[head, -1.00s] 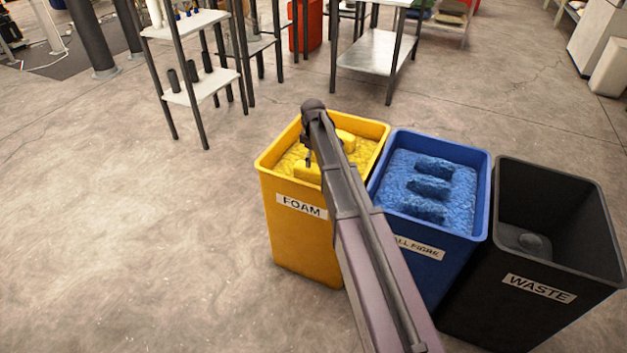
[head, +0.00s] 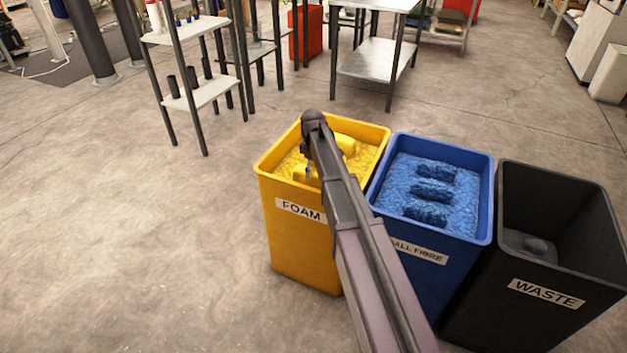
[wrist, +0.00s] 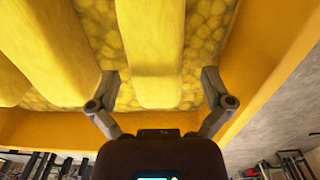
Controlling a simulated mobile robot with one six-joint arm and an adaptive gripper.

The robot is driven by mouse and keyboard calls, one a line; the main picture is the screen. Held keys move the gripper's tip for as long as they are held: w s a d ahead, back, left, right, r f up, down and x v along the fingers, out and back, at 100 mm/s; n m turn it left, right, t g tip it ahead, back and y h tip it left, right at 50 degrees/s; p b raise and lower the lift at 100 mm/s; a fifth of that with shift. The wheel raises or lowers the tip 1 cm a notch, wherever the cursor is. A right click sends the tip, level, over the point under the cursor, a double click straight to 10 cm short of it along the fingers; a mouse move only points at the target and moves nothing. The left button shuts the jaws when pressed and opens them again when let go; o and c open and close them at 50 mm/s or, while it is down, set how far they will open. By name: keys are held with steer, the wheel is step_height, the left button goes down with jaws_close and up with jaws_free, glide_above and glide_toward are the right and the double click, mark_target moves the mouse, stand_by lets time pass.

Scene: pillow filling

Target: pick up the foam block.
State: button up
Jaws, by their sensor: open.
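Yellow foam blocks lie on crumbly yellow filling in the yellow bin labelled FOAM (head: 295,250). In the head view one foam block (head: 345,144) shows behind my arm, and another is partly hidden by it. In the wrist view a foam block (wrist: 152,50) lies between the two fingers of my gripper (wrist: 158,76), with a gap to each finger. My gripper is open and holds nothing. More foam blocks (wrist: 75,38) lie left of it in the wrist view. In the head view my gripper (head: 309,158) is over the bin, its fingertips mostly hidden.
A blue bin (head: 405,270) with blue filling and dark blue rolls stands right of the yellow one. A black WASTE bin (head: 500,310) stands beyond it. The yellow bin's rim (head: 352,123) surrounds the blocks. Shelves (head: 205,92) stand behind; the floor at left is clear.

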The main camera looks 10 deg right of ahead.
mark_target(313, 186)
steer(key=shift+w+f+b, duration=0.15)
steer(key=shift+f+b, duration=2.3)
steer(key=shift+f, duration=0.1)
steer(key=c, duration=1)
